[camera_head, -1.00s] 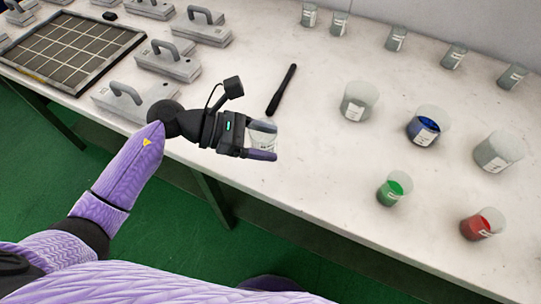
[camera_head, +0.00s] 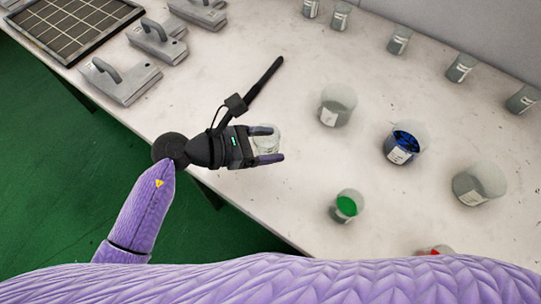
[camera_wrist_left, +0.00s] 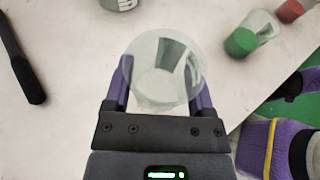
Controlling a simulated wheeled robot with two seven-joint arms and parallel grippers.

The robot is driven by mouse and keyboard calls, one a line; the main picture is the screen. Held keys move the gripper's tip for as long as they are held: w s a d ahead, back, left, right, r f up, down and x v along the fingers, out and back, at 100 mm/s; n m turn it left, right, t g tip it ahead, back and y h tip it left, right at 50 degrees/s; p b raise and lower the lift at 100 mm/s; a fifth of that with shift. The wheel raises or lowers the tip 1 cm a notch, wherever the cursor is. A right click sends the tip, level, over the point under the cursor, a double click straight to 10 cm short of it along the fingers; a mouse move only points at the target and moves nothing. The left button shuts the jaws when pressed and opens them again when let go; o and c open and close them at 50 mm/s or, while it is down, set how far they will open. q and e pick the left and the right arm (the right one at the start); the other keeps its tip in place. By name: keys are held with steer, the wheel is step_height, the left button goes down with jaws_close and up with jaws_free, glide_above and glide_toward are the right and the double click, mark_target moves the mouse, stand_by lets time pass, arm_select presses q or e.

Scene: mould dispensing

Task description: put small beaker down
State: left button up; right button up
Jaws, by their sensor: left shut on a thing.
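The small clear beaker (camera_head: 265,141) is between the fingers of my left gripper (camera_head: 268,144), near the front edge of the table. In the left wrist view the beaker (camera_wrist_left: 165,70) looks empty, with a finger of my left gripper (camera_wrist_left: 160,92) against each side. It is seen from above, so I cannot tell whether its base touches the table. My left gripper is shut on it. My right gripper is not in view.
A black stick (camera_head: 264,78) lies behind the gripper. Metal moulds (camera_head: 120,80) are at left. The white table (camera_head: 300,195) is bare between gripper and green beaker.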

arm_select(q)
step_height(320, 180, down, 5)
steer(key=shift+f+b, duration=0.15)
steer(key=shift+b, duration=0.85)
steer(key=shift+a, duration=0.25)
steer(key=shift+f, duration=0.25)
steer(key=shift+a+f+b, duration=0.15)
steer(key=shift+f+b, duration=0.2)
steer(key=shift+b, duration=0.1)
steer(key=o, duration=1.2)
steer(key=p+v, duration=0.1)
steer(key=v, duration=0.6)
steer(key=r+p+v, duration=0.1)
steer(key=v, duration=0.3)
steer(key=shift+d+r+p, duration=0.1)
steer(key=shift+d+p, duration=0.2)
steer(key=shift+s+a+r, duration=0.1)
steer(key=shift+a+r, duration=0.1)
steer(key=shift+a, duration=0.25)
steer(key=shift+r, duration=0.1)
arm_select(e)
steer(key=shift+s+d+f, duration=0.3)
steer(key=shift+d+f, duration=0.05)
